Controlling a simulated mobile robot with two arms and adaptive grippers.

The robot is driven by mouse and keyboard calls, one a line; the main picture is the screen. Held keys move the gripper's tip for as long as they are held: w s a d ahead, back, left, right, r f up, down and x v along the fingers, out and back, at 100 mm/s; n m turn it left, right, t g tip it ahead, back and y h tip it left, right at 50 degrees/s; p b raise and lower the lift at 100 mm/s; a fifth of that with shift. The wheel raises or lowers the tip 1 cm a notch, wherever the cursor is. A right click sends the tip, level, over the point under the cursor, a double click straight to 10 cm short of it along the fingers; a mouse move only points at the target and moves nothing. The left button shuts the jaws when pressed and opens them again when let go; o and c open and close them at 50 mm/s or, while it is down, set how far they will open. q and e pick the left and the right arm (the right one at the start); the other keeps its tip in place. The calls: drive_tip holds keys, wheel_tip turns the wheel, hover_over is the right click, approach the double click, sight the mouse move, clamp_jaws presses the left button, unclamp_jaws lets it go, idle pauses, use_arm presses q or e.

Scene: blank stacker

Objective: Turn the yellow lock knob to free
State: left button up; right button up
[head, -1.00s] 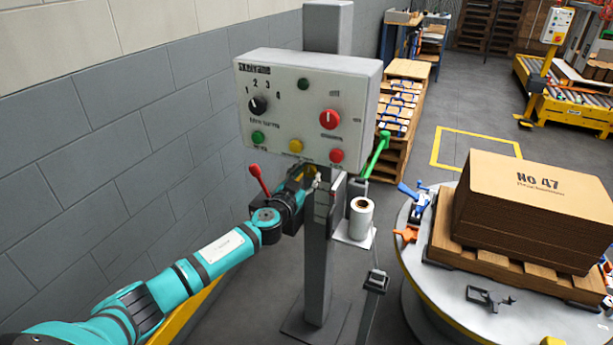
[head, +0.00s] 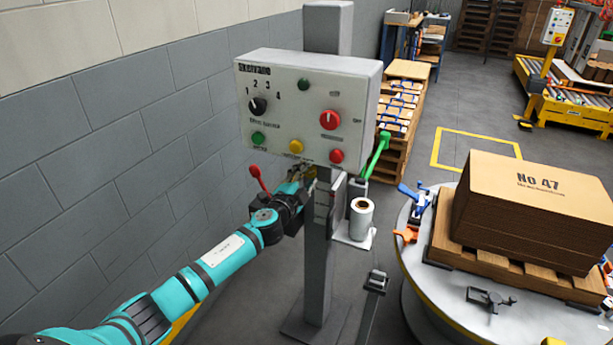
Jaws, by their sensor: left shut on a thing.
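My left gripper (head: 303,186) is below the grey control panel (head: 290,115), against the left side of the post. It is shut on a small yellow part, seemingly the yellow lock knob (head: 309,172), of which only a bit shows between the dark fingers. The fingers and panel hide most of it, so its turn position cannot be told. A round yellow button (head: 296,146) sits on the panel's lower edge, above the gripper and apart from it. My right gripper is not in view.
A red-knobbed lever (head: 257,177) stands just left of my gripper, and a green lever (head: 377,155) right of the post (head: 317,260). A white roll (head: 361,217) sits on a small shelf. A block wall is at left.

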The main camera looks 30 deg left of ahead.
use_arm(q)
drive_tip(key=m, duration=0.3)
drive_tip(key=shift+m, duration=0.3)
drive_tip(key=shift+f+m+p, duration=0.1)
drive_tip(key=shift+m+p, duration=0.25)
drive_tip(key=shift+m, duration=1.45)
drive_tip(key=o, duration=1.1)
drive_tip(key=shift+o, duration=0.2)
drive_tip(key=shift+s, duration=0.2)
drive_tip(key=s, duration=1.1)
drive_tip(key=shift+s+d, duration=0.35)
drive_tip(key=shift+w, duration=0.1)
